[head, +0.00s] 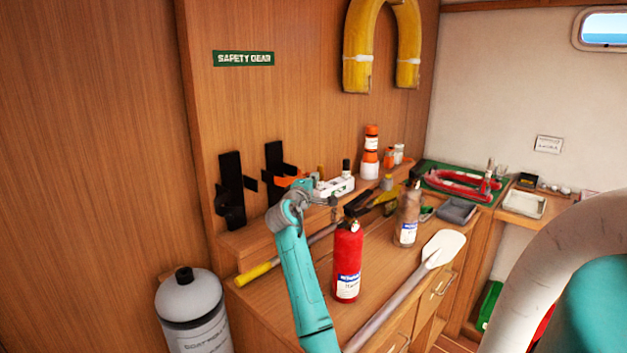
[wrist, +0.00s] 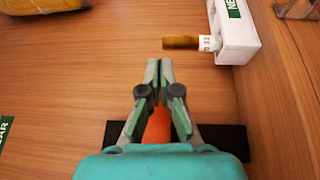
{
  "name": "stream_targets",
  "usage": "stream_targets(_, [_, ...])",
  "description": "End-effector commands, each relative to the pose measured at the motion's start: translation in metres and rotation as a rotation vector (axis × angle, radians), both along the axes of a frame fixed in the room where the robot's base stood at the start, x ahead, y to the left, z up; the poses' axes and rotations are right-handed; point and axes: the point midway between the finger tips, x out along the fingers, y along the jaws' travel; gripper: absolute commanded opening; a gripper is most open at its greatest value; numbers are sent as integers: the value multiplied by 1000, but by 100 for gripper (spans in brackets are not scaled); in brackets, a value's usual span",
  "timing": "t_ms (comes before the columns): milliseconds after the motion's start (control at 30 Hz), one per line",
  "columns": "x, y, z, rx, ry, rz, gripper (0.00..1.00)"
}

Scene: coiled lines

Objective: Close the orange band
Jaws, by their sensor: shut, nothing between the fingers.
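The orange band (head: 288,181) sticks out beside the right-hand black wall bracket (head: 272,165) in the head view. In the wrist view the band (wrist: 158,126) lies behind and between my fingers, in front of the black bracket (wrist: 235,138). My gripper (wrist: 160,72) is shut and empty, with its fingertips past the visible end of the band. Whether a finger touches the band I cannot tell. My fingers and wrist hide much of the band and bracket.
A white box (wrist: 235,30) with a green label is close by to the upper right in the wrist view. A second black bracket (head: 232,185) is to the left. A red extinguisher (head: 347,262), a bottle (head: 408,215) and a paddle (head: 430,255) crowd the bench.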

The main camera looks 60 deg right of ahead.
Motion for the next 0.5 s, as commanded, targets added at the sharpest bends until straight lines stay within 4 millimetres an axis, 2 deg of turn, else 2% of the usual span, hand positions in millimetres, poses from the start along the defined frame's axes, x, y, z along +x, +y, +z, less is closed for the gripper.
stream_targets(167, [-2, 22, -3, 0, 1, 2, 0])
stream_targets(500, [-10, 87, -7, 0, 0, 3, 0])
